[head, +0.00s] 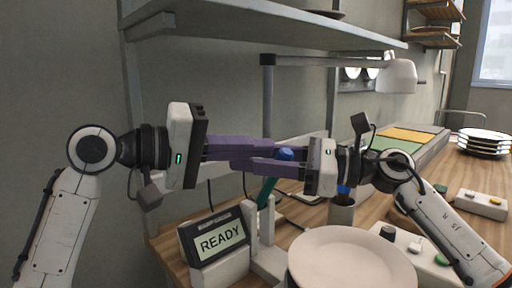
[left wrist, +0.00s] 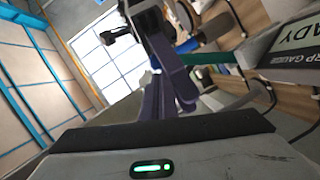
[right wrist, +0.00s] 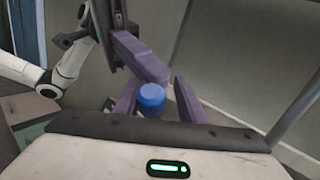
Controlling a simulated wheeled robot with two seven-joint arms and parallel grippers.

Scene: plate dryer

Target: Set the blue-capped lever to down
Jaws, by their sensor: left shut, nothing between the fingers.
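The blue cap (head: 285,153) tops a teal lever (head: 267,190), which rises at a slant from a pale bracket (head: 262,235) beside the READY display. My left gripper (head: 272,153) is shut and empty, its purple fingers reaching right to the cap. My right gripper (head: 245,152) reaches in from the right with its fingers apart. In the right wrist view the blue cap (right wrist: 152,97) shows between the right fingers. The purple fingers of both grippers overlap in the head view, so contact with the cap is unclear. The teal lever (left wrist: 208,57) also shows in the left wrist view.
The READY display (head: 217,238) stands left of the bracket. A white plate (head: 350,262) is in front, with a cup (head: 341,213) behind it. Stacked plates (head: 483,142) are far right.

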